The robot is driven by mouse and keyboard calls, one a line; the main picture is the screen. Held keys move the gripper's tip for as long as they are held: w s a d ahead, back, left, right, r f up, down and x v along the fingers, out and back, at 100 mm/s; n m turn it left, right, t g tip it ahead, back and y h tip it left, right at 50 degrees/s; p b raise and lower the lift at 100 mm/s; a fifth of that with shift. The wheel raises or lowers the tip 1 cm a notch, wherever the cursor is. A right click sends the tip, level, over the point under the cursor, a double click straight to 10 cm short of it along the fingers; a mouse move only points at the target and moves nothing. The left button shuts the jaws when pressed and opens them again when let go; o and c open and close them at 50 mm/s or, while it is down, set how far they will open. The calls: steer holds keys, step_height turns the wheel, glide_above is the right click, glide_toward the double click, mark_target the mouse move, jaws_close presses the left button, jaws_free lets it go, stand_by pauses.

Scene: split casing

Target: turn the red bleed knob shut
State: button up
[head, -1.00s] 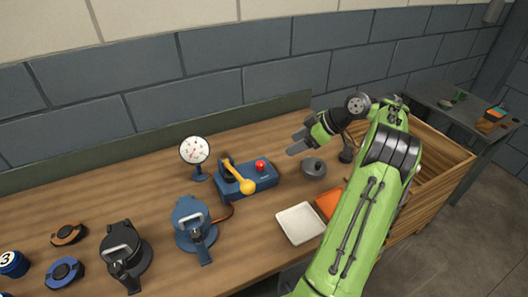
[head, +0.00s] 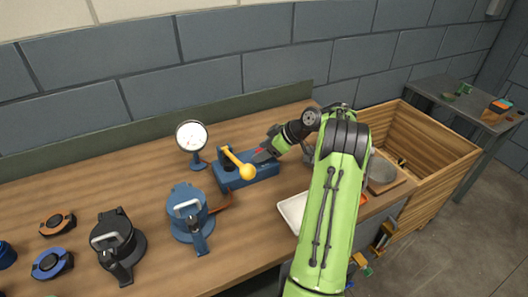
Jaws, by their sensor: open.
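The red bleed knob (head: 260,151) sits on the right part of a blue pump block (head: 262,171) on the bench. Only a sliver of red shows, as my gripper (head: 262,156) covers most of it. My gripper comes in from the right, with its grey fingers at the knob. The jaws are open. I cannot tell whether the fingers are around the knob or only in front of it. The pump's yellow-ended lever (head: 238,163) stands tilted just left of my fingers.
A round gauge (head: 192,137) stands behind and left of the pump. A blue casing (head: 187,215) and a black casing (head: 117,243) stand in front left. A white tray (head: 291,208) lies in front of the pump, partly behind my arm. A wooden crate (head: 440,155) is at right.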

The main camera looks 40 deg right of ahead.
steer(key=shift+c, duration=0.2)
steer(key=c, duration=1)
steer(key=shift+m+b, duration=0.3)
steer(key=shift+b, duration=0.25)
steer(key=m+h+b, duration=0.1)
steer(key=b, duration=0.1)
steer(key=m+t+h+b, duration=0.1)
steer(key=b, duration=0.1)
steer(key=shift+a+f+m, duration=0.2)
steer(key=shift+m, duration=0.1)
steer(key=m+h+b, duration=0.3)
steer(key=shift+a+r+m+b, duration=0.1)
steer(key=shift+a+m+b, duration=0.2)
steer(key=shift+b, duration=0.1)
steer(key=m+h+b, duration=0.1)
steer(key=m+h, duration=0.2)
steer(key=m, duration=0.1)
steer(key=shift+a+r+g+b, duration=0.1)
steer(key=shift+a+g+b, duration=0.05)
steer(key=shift+g+b, duration=0.25)
steer(key=m+g+h, duration=0.2)
steer(key=m+h, duration=0.1)
steer(key=m, duration=0.1)
steer(key=shift+w+a+m, duration=0.1)
steer(key=shift+m, duration=0.2)
steer(key=shift+p, duration=0.3)
